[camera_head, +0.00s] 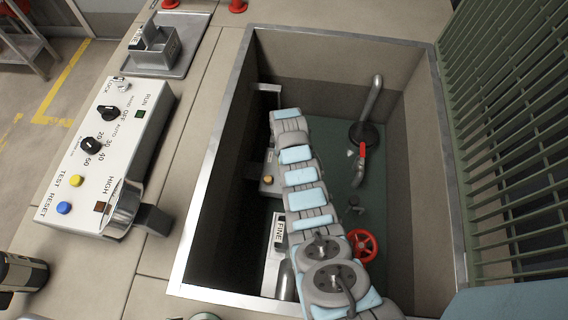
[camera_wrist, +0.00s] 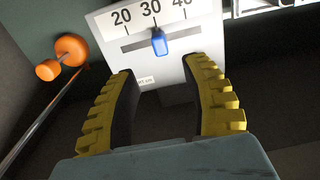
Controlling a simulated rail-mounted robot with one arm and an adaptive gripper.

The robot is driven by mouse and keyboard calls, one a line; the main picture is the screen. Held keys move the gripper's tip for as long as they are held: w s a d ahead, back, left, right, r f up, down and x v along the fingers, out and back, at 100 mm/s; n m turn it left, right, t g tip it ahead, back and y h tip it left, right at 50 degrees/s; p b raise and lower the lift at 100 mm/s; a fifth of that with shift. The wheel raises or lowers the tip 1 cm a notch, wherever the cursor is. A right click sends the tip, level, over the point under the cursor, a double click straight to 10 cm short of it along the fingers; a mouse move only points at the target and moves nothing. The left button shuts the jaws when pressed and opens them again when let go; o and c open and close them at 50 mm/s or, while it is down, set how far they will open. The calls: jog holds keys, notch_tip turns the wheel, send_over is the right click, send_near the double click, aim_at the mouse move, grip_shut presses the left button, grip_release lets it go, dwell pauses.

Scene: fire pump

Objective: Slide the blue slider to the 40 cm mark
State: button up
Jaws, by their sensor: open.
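In the wrist view the blue slider (camera_wrist: 160,42) sits in a dark slot on a white scale panel (camera_wrist: 192,68). The scale shows 20, 30 and 40, and the slider is near the 30 mark, left of 40. My gripper (camera_wrist: 164,72) has its two yellow-and-black fingers spread wide. They point at the panel, with the slider beyond the tips and between them in the picture. Nothing is held. In the head view my arm reaches down into a pit, and the gripper and the slider are hidden.
An orange knob (camera_wrist: 70,48) and a metal rod lie left of the panel. The pit has a metal rim (camera_head: 212,165), a red valve wheel (camera_head: 362,245) and a pipe with a red lever (camera_head: 362,151). A control box (camera_head: 72,165) stands left of the pit.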

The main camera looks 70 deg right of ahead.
jog(key=shift+f+b, duration=1.25)
jog(key=shift+f, duration=2.3)
jog(key=shift+f+b, duration=1.05)
jog(key=shift+f, duration=0.25)
